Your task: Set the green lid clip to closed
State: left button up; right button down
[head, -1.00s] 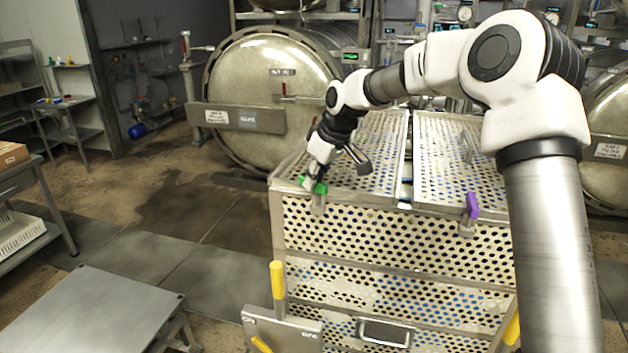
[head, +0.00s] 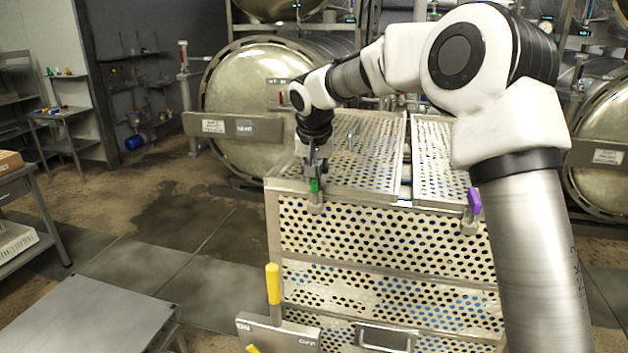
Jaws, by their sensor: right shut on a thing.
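The green lid clip (head: 314,187) sits at the front left of the perforated crate's top edge, above a metal bracket (head: 316,206). It stands upright, much like the purple clip (head: 474,201) at the front right. My right gripper (head: 315,178) points down at the green clip and is shut on it; the fingers hide its upper part. The perforated lid panels (head: 360,150) lie on top of the crate (head: 385,228). My left gripper is not in view.
A yellow-handled lever (head: 273,284) rises from a plate at the crate's lower left. A metal table (head: 90,315) stands at the front left. A large round autoclave door (head: 250,100) is behind the crate. Open floor lies to the left.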

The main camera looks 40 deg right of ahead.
jog(key=shift+s+m+g+h+b, duration=0.1)
jog(key=shift+m+g+h+b, duration=0.2)
jog(key=shift+m, duration=0.9)
jog(key=c, duration=1.1)
grip_release()
jog(key=v, duration=1.2)
jog(key=shift+f, duration=0.1)
